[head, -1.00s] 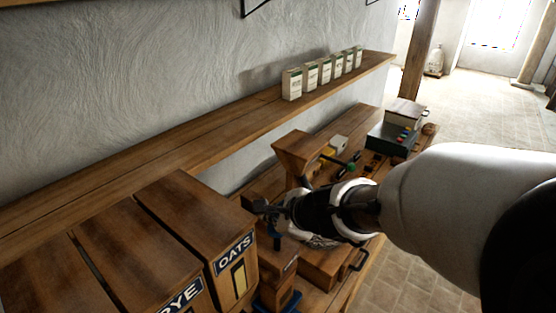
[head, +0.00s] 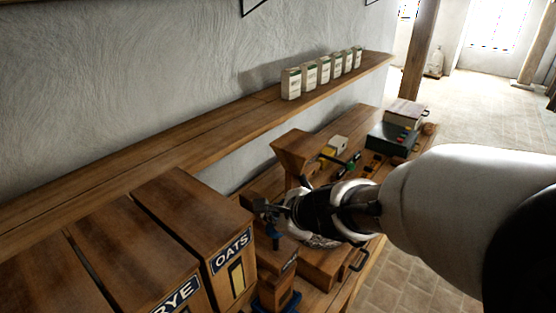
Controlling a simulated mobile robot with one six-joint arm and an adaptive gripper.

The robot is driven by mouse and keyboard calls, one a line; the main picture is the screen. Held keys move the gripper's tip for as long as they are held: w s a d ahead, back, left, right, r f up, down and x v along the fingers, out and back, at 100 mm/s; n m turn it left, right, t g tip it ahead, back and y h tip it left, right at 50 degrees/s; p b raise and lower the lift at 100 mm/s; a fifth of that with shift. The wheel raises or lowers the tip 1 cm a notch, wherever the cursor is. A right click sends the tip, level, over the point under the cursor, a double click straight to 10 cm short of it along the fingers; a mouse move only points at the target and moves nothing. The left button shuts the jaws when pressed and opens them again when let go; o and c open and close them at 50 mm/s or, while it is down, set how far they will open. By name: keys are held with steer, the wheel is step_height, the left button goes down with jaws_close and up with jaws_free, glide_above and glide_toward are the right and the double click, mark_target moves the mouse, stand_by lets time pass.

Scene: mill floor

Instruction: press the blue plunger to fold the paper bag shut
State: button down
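A small blue part (head: 275,242), which looks like the plunger, stands just below the fingers, above a wooden box-like stand. I cannot tell whether the gripper touches it. A blue piece (head: 291,302) shows at the foot of this stand. No paper bag is visible at the stand.
Wooden bins marked OATS (head: 232,250) and RYE (head: 178,293) stand close on the left. A wooden hopper (head: 297,150) stands behind my gripper. Several white cartons or bags (head: 291,84) line the wall shelf (head: 200,147). A dark green box (head: 392,137) is at the bench's far end.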

steer(key=shift+s+d+f+b, duration=0.1)
steer(key=shift+s+f+b, duration=0.15)
steer(key=shift+f+b, duration=0.45)
steer(key=shift+s+f+b, duration=0.2)
steer(key=shift+f+b, duration=0.1)
steer(key=shift+f, duration=0.65)
steer(key=shift+r, duration=0.2)
steer(key=shift+w+a+r+p, duration=0.15)
steer(key=shift+w+r+p, duration=0.05)
steer(key=shift+r+p, duration=0.45)
steer(key=shift+w+a+r+p, duration=0.1)
steer(key=shift+w+r+p, duration=0.05)
steer(key=shift+r+p, duration=0.45)
steer(key=shift+a+r+p, duration=0.1)
steer(key=shift+r+p, duration=0.2)
steer(key=shift+r, duration=0.3)
steer(key=shift+s+a+r+p, duration=0.1)
steer(key=shift+a+r+p, duration=0.15)
steer(key=shift+a, duration=0.15)
steer(key=shift+s+a+r+p, duration=0.15)
steer(key=shift+a+p, duration=0.1)
steer(key=shift+a, duration=0.15)
steer(key=shift+w+r, duration=0.1)
steer(key=shift+r, duration=0.1)
steer(key=shift+d+r+p, duration=0.35)
steer(key=shift+r+p, duration=0.05)
steer(key=shift+p, duration=0.2)
steer(key=shift+a, duration=0.15)
